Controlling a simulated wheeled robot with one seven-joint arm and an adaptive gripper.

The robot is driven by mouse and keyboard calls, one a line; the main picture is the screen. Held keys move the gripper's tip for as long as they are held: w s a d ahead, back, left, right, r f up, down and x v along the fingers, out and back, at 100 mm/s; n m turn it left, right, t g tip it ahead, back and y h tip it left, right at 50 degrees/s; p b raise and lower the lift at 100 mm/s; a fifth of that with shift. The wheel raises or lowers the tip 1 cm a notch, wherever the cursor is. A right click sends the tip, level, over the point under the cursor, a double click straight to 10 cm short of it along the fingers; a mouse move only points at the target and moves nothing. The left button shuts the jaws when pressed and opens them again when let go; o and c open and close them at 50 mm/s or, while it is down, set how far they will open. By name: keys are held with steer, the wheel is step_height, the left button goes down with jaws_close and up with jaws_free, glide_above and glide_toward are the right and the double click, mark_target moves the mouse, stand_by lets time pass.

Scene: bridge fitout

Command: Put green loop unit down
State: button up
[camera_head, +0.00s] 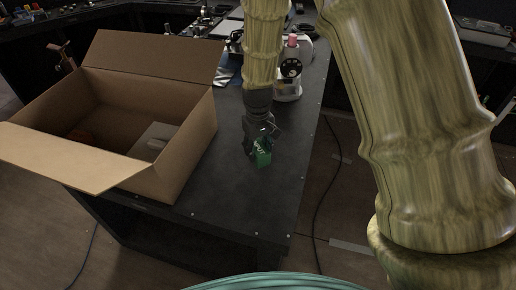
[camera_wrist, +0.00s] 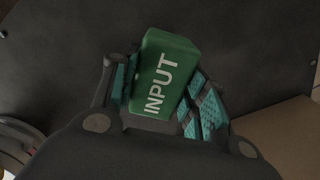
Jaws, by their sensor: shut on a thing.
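The green loop unit (camera_head: 262,155) is a small green block. In the wrist view the green loop unit (camera_wrist: 163,75) shows white lettering reading "INPUT". My gripper (camera_head: 259,142) is shut on it, with the teal finger pads on either side of it in the wrist view (camera_wrist: 160,90). The unit is over the dark table top (camera_head: 225,185), to the right of the cardboard box. I cannot tell whether its underside touches the table.
An open cardboard box (camera_head: 190,150) stands on the table's left, with a grey item (camera_head: 155,140) inside. A white device with a dark round part (camera_head: 290,75) stands behind my gripper. The table's front is bare, and its right edge is close to the unit.

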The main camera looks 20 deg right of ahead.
mark_target(259, 151)
steer(key=shift+w+d+f, duration=0.1)
steer(key=shift+w+d, duration=0.15)
steer(key=shift+w, duration=0.3)
steer(key=shift+w+d+f, duration=0.1)
steer(key=shift+w+d, duration=0.15)
steer(key=shift+w, duration=0.3)
steer(key=shift+f+p, duration=0.8)
steer(key=shift+f, duration=0.9)
steer(key=o, duration=1.1)
steer(key=shift+f, duration=0.1)
steer(key=shift+r+b, duration=1.45)
steer(key=shift+r, duration=4.7)
